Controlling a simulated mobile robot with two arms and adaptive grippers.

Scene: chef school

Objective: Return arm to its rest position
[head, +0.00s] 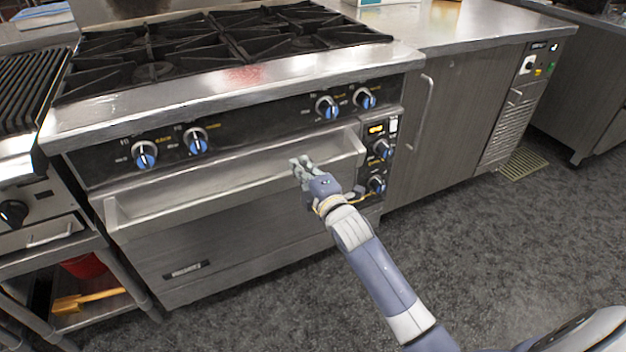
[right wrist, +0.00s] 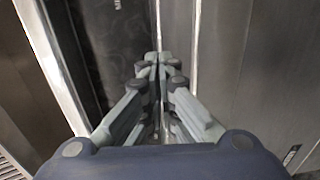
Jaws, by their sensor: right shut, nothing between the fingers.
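My right arm (head: 380,275) reaches from the lower right toward the stove front. My right gripper (head: 297,163) is shut and empty, in front of the oven door's wide handle (head: 230,185) near its right end. In the right wrist view the gripper's fingers (right wrist: 157,72) meet in the middle, with the steel front close beyond. I cannot tell whether the fingertips touch the handle. My left gripper is not in view.
The stove (head: 230,70) has black burner grates and blue-capped knobs (head: 145,154). A steel counter (head: 470,25) with a cabinet adjoins on the right. A shelf with a red bucket (head: 84,266) stands at lower left. The grey floor (head: 500,240) at right is clear.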

